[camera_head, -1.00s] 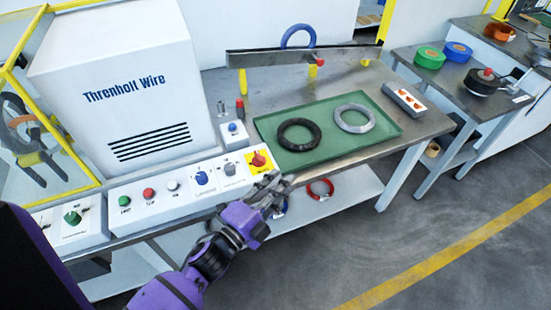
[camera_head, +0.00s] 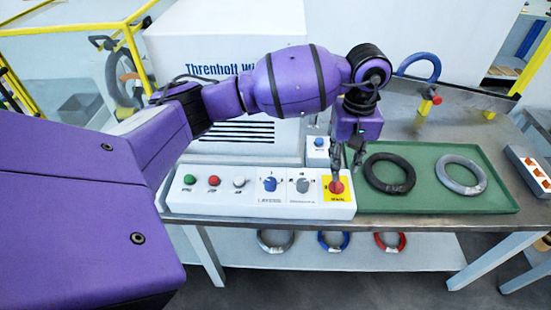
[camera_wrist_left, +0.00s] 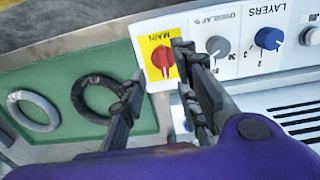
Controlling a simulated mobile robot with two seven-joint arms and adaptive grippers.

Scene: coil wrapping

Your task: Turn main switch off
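The main switch is a red rotary knob (camera_head: 336,187) on a yellow plate at the right end of the white control panel (camera_head: 215,204). In the left wrist view the red knob (camera_wrist_left: 162,61) sits on its yellow plate marked MAIN, in plain sight. My left gripper (camera_head: 347,172) points down over the switch in the head view. My right gripper is not in view.
Blue and grey knobs and several buttons line the panel left of the switch. A green tray (camera_head: 425,205) with a black coil (camera_head: 389,187) and a grey coil (camera_head: 480,186) lies to the right. A blue-button box (camera_head: 318,151) stands behind the panel.

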